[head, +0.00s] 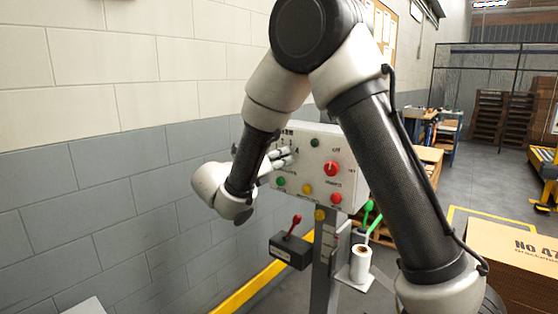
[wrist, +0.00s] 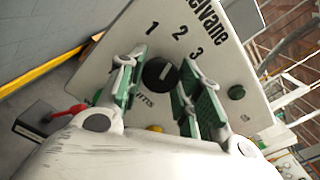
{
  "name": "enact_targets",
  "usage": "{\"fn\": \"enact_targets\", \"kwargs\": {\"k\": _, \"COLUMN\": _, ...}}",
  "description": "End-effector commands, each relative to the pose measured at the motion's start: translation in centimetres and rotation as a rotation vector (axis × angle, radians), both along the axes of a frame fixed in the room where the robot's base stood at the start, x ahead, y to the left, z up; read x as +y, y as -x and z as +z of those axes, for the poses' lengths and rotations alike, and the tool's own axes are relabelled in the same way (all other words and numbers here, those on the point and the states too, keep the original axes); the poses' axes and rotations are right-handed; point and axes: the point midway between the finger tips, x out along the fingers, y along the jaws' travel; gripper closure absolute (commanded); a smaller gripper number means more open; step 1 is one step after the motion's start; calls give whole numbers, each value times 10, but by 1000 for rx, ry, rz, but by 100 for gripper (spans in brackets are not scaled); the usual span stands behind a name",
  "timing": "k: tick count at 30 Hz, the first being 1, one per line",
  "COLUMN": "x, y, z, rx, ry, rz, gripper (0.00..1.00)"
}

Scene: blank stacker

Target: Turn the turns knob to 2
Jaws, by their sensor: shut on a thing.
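The turns knob (wrist: 160,73) is black and round with a white pointer line, on the pale control panel (wrist: 110,38). The numbers 1, 2 and 3 are printed around its upper side in the wrist view. The pointer slants up and right, seemingly between 2 and 3, though I cannot tell exactly. My gripper (wrist: 157,80) has its green-padded fingers on either side of the knob and is shut on it. In the head view my gripper (head: 288,157) reaches the left part of the panel (head: 345,150) and hides the knob.
The panel also bears a red knob (head: 331,168), a green button (head: 281,181), a yellow button (head: 306,188) and a red button (head: 336,197). A red-handled lever box (head: 291,251) sits below. A white roll (head: 360,263) stands right of the post. A block wall is at left.

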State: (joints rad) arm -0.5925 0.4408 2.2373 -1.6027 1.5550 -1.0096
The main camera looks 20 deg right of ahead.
Motion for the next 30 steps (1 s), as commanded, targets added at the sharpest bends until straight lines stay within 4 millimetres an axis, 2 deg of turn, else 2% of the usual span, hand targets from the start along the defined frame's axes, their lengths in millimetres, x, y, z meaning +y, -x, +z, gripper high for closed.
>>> {"fn": "enact_targets", "kwargs": {"k": 3, "x": 1, "y": 0, "z": -1, "rx": 1, "ry": 0, "rz": 2, "gripper": 89}}
{"fn": "enact_targets", "kwargs": {"k": 4, "x": 1, "y": 0, "z": -1, "rx": 1, "ry": 0, "rz": 2, "gripper": 64}}
{"fn": "enact_targets", "kwargs": {"k": 7, "x": 0, "y": 0, "z": -1, "rx": 0, "ry": 0, "rz": 1, "gripper": 45}}
{"fn": "enact_targets", "kwargs": {"k": 8, "x": 0, "y": 0, "z": -1, "rx": 0, "ry": 0, "rz": 1, "gripper": 44}}
{"fn": "enact_targets", "kwargs": {"k": 16, "x": 0, "y": 0, "z": 0, "rx": -1, "ry": -1, "rz": 1, "gripper": 44}}
{"fn": "enact_targets", "kwargs": {"k": 20, "x": 7, "y": 4, "z": 0, "rx": 0, "ry": -1, "rz": 3, "gripper": 44}}
{"fn": "enact_targets", "kwargs": {"k": 30, "x": 65, "y": 46, "z": -1, "rx": 0, "ry": 0, "rz": 7, "gripper": 44}}
